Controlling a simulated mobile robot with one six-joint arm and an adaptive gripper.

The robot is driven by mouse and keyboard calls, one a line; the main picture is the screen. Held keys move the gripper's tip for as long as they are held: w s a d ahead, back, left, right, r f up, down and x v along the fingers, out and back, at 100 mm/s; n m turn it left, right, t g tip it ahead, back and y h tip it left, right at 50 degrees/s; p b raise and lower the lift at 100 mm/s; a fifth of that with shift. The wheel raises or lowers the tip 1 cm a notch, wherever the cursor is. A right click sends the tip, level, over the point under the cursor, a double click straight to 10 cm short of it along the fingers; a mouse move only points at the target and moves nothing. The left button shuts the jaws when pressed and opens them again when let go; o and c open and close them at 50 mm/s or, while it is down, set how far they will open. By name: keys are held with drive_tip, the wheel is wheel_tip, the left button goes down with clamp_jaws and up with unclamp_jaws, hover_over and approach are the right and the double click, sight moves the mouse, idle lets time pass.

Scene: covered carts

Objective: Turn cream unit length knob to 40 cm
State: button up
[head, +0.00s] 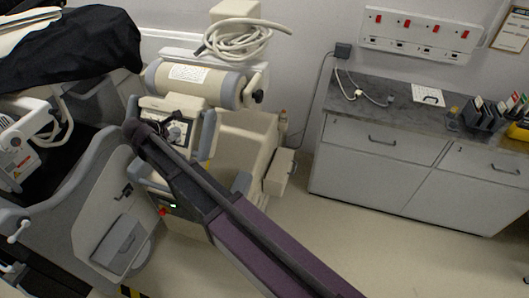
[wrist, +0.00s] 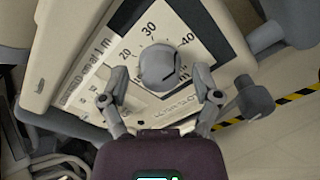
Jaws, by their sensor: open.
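The cream unit (head: 150,105) stands left of centre in the head view, with a panel on its front. In the wrist view its white dial plate (wrist: 128,35) carries the marks 20, 30 and 40. The grey round length knob (wrist: 158,64) sits in the middle of the dial, below the 30. I cannot tell for sure which mark it points to. My gripper (wrist: 160,80) is open, with one finger to the left and one to the right of the knob; gaps show between fingers and knob. In the head view my arm partly hides the panel.
A cream cylinder (head: 195,84) and a coiled pale hose (head: 240,42) are above the panel. A grey handle (wrist: 255,97) sticks out right of the dial. A black-draped cart (head: 80,50) stands at left, a grey cabinet (head: 375,170) at right.

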drive_tip(key=n, duration=0.5)
drive_tip(key=shift+s+r, duration=0.1)
drive_tip(key=shift+r, duration=0.1)
drive_tip(key=p+v, duration=1)
drive_tip(key=v, duration=0.3)
drive_tip(key=m+g+b, duration=0.3)
drive_tip(key=m+b, duration=0.1)
drive_tip(key=m, duration=0.4)
approach(207, 135)
drive_tip(key=shift+h, duration=0.3)
drive_tip(key=d+f, duration=0.2)
drive_tip(key=f, duration=0.1)
drive_tip(key=w+d+f, duration=0.1)
drive_tip(key=f, duration=0.1)
drive_tip(key=shift+d, duration=0.3)
drive_tip(key=s+d+f+m+g+b, duration=0.1)
drive_tip(key=d+f+m+g, duration=0.1)
drive_tip(key=d+m, duration=0.3)
drive_tip(key=s+d+f+m+g+y+b, duration=0.1)
drive_tip(key=d+f+m, duration=0.3)
drive_tip(key=d, duration=0.9)
drive_tip(key=shift+s+m+g+b, duration=0.4)
drive_tip(key=shift+s+m+b, duration=0.2)
drive_tip(key=shift+m, duration=0.2)
